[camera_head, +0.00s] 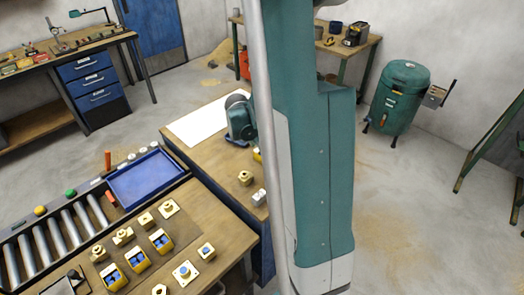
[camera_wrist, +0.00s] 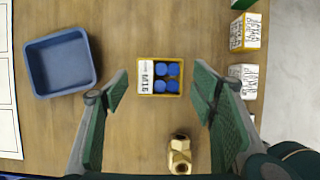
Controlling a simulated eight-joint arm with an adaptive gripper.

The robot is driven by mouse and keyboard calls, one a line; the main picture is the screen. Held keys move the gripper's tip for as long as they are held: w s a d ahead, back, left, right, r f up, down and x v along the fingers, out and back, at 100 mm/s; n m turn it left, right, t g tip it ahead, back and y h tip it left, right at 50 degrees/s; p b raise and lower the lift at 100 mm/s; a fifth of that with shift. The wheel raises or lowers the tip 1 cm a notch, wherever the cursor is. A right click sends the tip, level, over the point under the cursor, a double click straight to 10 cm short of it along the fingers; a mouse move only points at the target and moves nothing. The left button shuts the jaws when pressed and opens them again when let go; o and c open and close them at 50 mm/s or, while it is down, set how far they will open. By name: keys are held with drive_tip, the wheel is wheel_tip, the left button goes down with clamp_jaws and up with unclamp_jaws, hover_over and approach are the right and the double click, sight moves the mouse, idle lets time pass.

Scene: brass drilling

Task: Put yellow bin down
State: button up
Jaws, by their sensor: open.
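A yellow bin (camera_wrist: 160,92) with several blue round pieces and a white label reading M16 sits on the wooden bench top in the wrist view. My gripper (camera_wrist: 161,92) is open, with one finger to the left of the bin and one to the right. Gaps show between the bin and both fingers. In the camera_head view my arm hides the gripper and most of the bench around it.
A brass fitting (camera_wrist: 180,155) lies close to the bin. A blue tray (camera_wrist: 90,68) is at left, and small labelled boxes (camera_wrist: 243,80) line the right edge. In the camera_head view, brass parts and yellow bins (camera_head: 137,260) stand on the front bench (camera_head: 215,228).

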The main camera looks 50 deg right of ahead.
drive_tip(key=v, duration=0.9)
drive_tip(key=shift+p, duration=0.3)
idle(0.5)
drive_tip(key=shift+a+r, duration=0.1)
drive_tip(key=s+a+r+m+t+y, duration=0.15)
drive_tip(key=a+r+m, duration=0.35)
drive_tip(key=a, duration=0.5)
drive_tip(key=s+a+r+m+t, duration=0.2)
drive_tip(key=a+r+m, duration=0.2)
drive_tip(key=a+r, duration=0.45)
drive_tip(key=s+a+r+m+t+y, duration=0.1)
drive_tip(key=s+a+m, duration=0.3)
drive_tip(key=a, duration=0.5)
drive_tip(key=s+a+r+m+t+y, duration=0.1)
drive_tip(key=s+a+m+t+y, duration=0.1)
drive_tip(key=s+a+m, duration=0.3)
drive_tip(key=shift+s+a+t, duration=0.35)
drive_tip(key=shift+s+a, duration=0.5)
drive_tip(key=shift+a, duration=1)
drive_tip(key=shift+o, duration=0.5)
